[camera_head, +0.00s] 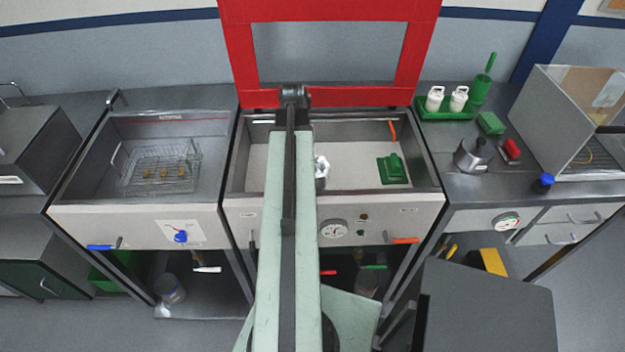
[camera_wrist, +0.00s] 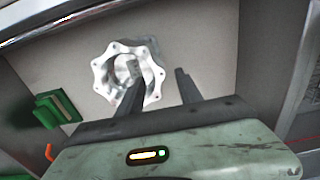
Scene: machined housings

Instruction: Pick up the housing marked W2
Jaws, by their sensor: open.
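A silvery metal housing with a scalloped, holed flange and round bore (camera_wrist: 103,72) rests on the light floor of the middle basin. In the head view only its right part (camera_head: 321,168) shows beside my arm. No W2 mark is readable on it. My gripper (camera_wrist: 159,74) is open and nothing is held between its fingers. In the wrist view its left finger overlaps the housing's bore and right rim, and its right finger is right of the housing. I cannot tell whether they touch. In the head view my arm hides the gripper.
The middle basin (camera_head: 434,186) has raised walls; a green block (camera_head: 393,170) lies at its right, also in the wrist view (camera_wrist: 57,108). A red frame (camera_head: 408,60) stands behind. The left basin (camera_head: 78,180) holds a wire basket (camera_head: 160,170). A pot (camera_head: 473,155) stands on the right counter.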

